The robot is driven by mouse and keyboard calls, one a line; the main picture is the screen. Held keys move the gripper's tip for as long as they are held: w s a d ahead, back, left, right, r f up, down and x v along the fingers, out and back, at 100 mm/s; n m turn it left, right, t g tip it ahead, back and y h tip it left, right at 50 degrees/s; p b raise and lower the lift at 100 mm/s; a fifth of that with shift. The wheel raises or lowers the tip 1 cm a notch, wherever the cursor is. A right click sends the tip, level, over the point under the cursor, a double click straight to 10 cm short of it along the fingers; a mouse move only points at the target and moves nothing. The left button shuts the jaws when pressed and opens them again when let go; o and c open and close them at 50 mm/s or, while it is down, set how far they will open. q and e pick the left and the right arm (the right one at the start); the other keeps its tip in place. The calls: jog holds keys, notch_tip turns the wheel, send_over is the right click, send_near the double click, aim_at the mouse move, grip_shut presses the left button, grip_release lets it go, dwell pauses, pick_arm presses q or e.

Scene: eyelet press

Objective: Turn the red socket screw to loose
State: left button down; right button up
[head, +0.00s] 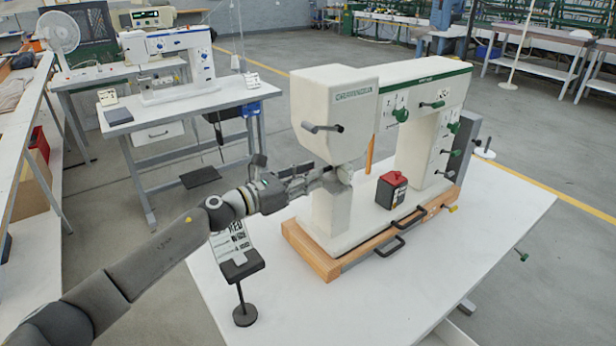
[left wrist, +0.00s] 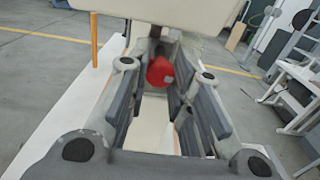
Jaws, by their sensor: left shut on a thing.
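The eyelet press (head: 335,110) is a cream machine on a wooden-edged base on the white table. My left gripper (head: 337,176) reaches in from the left, just below the press head. In the left wrist view the red socket screw (left wrist: 160,71) shows as a rounded red piece between the far ends of the finger pads. My left gripper (left wrist: 163,82) is shut on it. In the head view the screw is hidden by the gripper. Whether it is tight or loose cannot be told. My right gripper is not in view.
A card on a black stand (head: 241,268), with the word RED, stands under my left arm. A red and black box (head: 391,189) sits on the press base. Several green-knobbed levers and black handles stick out of the press. The front of the white table (head: 440,285) is clear.

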pick_arm(q)
jog(key=shift+n, duration=0.3)
jog(key=shift+n+p, duration=6.5)
jog(key=shift+n, duration=6.7)
jog(key=c, duration=1.3)
grip_release()
jog(key=shift+o, duration=0.2)
